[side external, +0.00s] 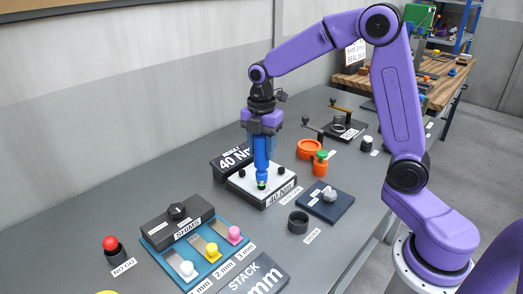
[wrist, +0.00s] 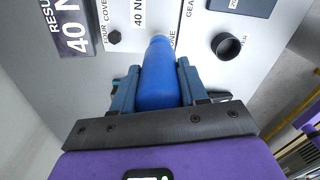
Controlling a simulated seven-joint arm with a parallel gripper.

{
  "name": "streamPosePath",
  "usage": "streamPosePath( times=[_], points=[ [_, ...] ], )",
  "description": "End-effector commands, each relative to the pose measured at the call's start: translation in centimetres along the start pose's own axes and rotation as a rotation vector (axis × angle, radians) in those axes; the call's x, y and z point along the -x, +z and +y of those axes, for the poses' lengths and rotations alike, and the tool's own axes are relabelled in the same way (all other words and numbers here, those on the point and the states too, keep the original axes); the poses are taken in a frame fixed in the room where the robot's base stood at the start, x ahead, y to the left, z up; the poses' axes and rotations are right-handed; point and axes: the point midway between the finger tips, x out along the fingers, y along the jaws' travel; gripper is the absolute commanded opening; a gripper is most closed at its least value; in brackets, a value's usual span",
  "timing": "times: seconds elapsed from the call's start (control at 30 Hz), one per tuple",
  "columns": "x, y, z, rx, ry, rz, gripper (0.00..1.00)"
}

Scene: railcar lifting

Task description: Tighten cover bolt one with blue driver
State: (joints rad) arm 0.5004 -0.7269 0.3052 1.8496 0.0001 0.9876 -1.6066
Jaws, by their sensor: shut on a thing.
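My gripper (side external: 263,134) is shut on the blue driver (side external: 262,158) and holds it upright, tip down. The driver's lower end is at the near part of the white-topped cover block (side external: 243,187), which has a "40 Nm" label on its front and dark bolts on top. In the wrist view the blue driver (wrist: 162,82) sits between my gripper's fingers (wrist: 160,90). A dark bolt (wrist: 114,37) by the word "FOUR" shows to its left. The word "ONE" is partly seen beside the driver. The driver hides its own tip there, so I cannot tell whether it is seated on a bolt.
A black "RESULT 40 Nm" sign (side external: 233,158) stands behind the block. To the right are a dark blue plate (side external: 342,203) with a grey nut, a black ring (side external: 298,222) and orange parts (side external: 319,168). A shim tray (side external: 205,268) lies in front.

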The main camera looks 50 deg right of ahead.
Motion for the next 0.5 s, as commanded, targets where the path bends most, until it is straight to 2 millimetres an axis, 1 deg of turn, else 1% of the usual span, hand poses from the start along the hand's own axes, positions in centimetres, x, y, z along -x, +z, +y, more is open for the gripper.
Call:
streamPosePath(
  times=[0.5],
  points=[
    [2.2,0.0,0.1,0.001,0.004,0.0,0.13]
  ],
)
